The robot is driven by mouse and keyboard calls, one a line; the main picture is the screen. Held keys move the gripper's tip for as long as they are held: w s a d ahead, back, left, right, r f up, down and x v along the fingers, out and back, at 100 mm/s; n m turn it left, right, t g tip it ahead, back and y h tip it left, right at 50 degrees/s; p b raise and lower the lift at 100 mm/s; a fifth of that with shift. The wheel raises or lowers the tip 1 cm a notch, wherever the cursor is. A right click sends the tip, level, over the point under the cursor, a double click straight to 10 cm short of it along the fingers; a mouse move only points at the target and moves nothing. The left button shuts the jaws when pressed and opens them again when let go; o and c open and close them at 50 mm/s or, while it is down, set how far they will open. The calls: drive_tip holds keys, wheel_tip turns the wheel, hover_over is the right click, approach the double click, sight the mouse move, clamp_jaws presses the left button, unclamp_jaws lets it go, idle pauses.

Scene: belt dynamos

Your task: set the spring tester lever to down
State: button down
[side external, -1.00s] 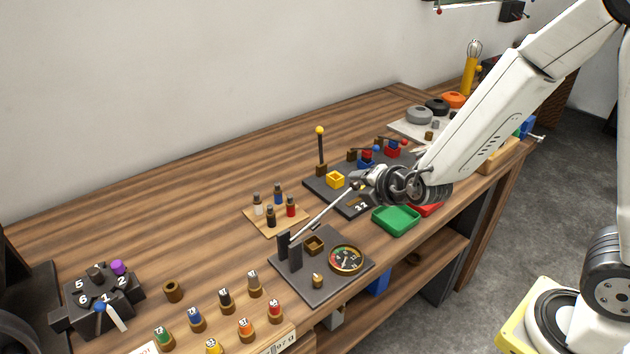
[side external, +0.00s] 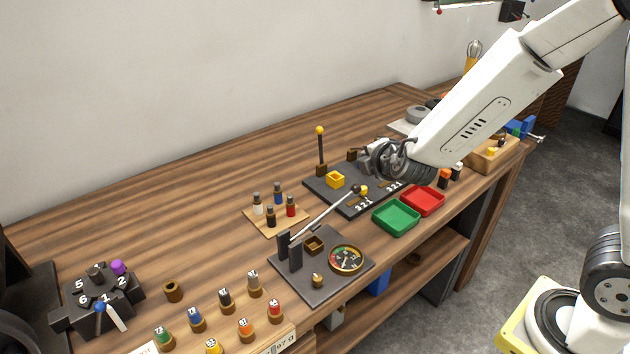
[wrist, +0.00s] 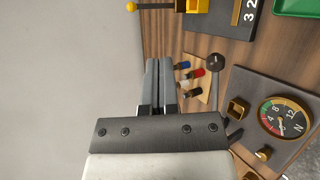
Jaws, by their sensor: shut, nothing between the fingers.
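The spring tester is a dark plate (side external: 318,284) with a black upright bracket (side external: 290,252), a small brown square cup (side external: 314,244) and a round dial (side external: 346,258). Its lever (side external: 322,213) is a thin grey rod slanting up from the bracket to a dark knob (side external: 355,189), clear of the plate. The knob also shows in the wrist view (wrist: 215,62), to the right of my fingers. My gripper (side external: 366,157) is above and behind the knob, apart from it. In the wrist view its fingers (wrist: 159,64) are together and empty.
A wooden block with small bottles (side external: 276,216) stands behind the tester. A dark panel (side external: 350,205) with a yellow cup (side external: 334,180) and an upright yellow-topped rod (side external: 320,150) lies near my gripper. Green (side external: 397,217) and red (side external: 423,200) trays sit at the front edge.

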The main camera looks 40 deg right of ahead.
drive_tip(key=d+r+m+g+h, duration=0.2)
drive_tip(key=d+r+m+h, duration=0.1)
drive_tip(key=m, duration=0.2)
wheel_tip(320, 180, up, 5)
drive_tip(key=m+g+y, duration=0.6)
drive_tip(key=m+g, duration=0.2)
drive_tip(key=m, duration=0.3)
hover_over(356, 186)
drive_tip(key=s+a, duration=0.2)
drive_tip(key=s, duration=0.1)
drive_tip(key=shift+w+a+r, duration=0.2)
drive_tip(key=shift+a+r, duration=0.2)
drive_tip(key=shift+r, duration=0.05)
drive_tip(key=shift+f, duration=0.15)
drive_tip(key=x, duration=1.3)
drive_tip(key=shift+w+a+f, duration=0.1)
drive_tip(key=shift+w+f, duration=0.1)
drive_tip(key=shift+f, duration=0.2)
drive_tip(key=shift+f, duration=0.1)
